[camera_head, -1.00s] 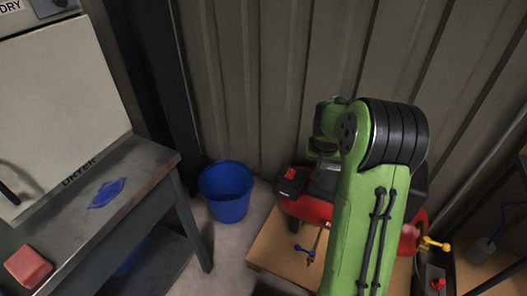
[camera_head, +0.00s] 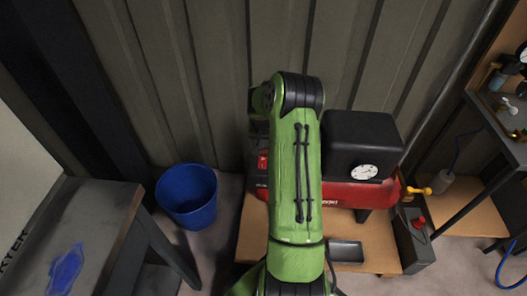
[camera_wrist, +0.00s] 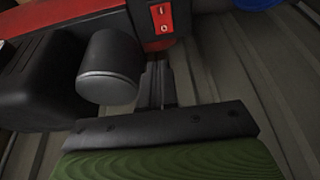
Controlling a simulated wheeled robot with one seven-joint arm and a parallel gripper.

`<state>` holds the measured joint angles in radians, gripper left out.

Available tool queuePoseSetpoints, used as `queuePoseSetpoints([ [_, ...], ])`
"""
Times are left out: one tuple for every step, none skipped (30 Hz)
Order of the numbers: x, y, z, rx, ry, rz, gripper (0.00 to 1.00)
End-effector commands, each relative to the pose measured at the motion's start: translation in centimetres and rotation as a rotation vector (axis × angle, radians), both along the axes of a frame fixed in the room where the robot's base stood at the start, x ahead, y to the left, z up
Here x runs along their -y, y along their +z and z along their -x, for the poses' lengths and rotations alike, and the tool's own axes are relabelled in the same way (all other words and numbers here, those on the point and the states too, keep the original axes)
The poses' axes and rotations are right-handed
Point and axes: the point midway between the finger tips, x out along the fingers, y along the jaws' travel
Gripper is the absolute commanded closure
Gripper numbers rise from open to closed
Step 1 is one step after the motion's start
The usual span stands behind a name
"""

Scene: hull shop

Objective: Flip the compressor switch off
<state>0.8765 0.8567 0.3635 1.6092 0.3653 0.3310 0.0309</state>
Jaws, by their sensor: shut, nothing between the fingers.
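The compressor (camera_head: 345,195) has a red tank and a black cover with a round white gauge. It sits on a wooden board. Its red switch (camera_head: 262,162) shows just left of my green arm; in the wrist view the red switch plate (camera_wrist: 162,17) is on a black box at the top. Which way the switch is set is too small to tell. My gripper (camera_wrist: 158,68) is shut and empty, its fingertips pointing toward the switch plate and appearing just short of it.
A blue bucket (camera_head: 187,196) stands on the floor left of the compressor. A black cylinder (camera_wrist: 109,67) lies close left of my fingers. A corrugated wall (camera_head: 215,80) is behind.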

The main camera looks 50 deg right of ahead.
Motion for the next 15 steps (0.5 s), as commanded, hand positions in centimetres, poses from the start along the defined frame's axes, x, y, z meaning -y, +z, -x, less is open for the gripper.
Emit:
queuePoseSetpoints([
  [0.2,-1.0,-0.1,-0.001,-0.001,-0.002,1.0],
  [0.3,-1.6,-0.2,-0.002,0.0,-0.004,1.0],
  [0.5,-2.4,-0.4,-0.001,-0.001,-0.003,1.0],
  [0.7,-3.1,-0.5,-0.001,-0.001,-0.004,1.0],
  [0.9,-3.7,-0.7,-0.001,-0.002,-0.003,1.0],
  [1.1,-4.6,-0.8,-0.001,-0.002,-0.003,1.0],
  [1.3,-5.2,-1.0,-0.001,-0.002,-0.002,1.0],
  [1.5,-5.9,-1.1,-0.001,-0.002,-0.002,1.0],
  [1.7,-6.7,-1.3,-0.001,-0.002,-0.002,1.0],
  [1.9,-7.3,-1.5,-0.001,-0.002,-0.003,1.0],
  [2.1,-7.9,-1.6,0.0,-0.002,-0.003,1.0],
  [2.3,-8.8,-1.8,-0.001,-0.001,-0.003,1.0],
  [2.5,-9.4,-1.9,-0.001,-0.002,-0.002,1.0],
  [2.5,-10.0,-2.0,-0.001,-0.002,-0.003,1.0],
  [2.6,-10.7,-2.0,-0.002,-0.001,-0.003,1.0],
])
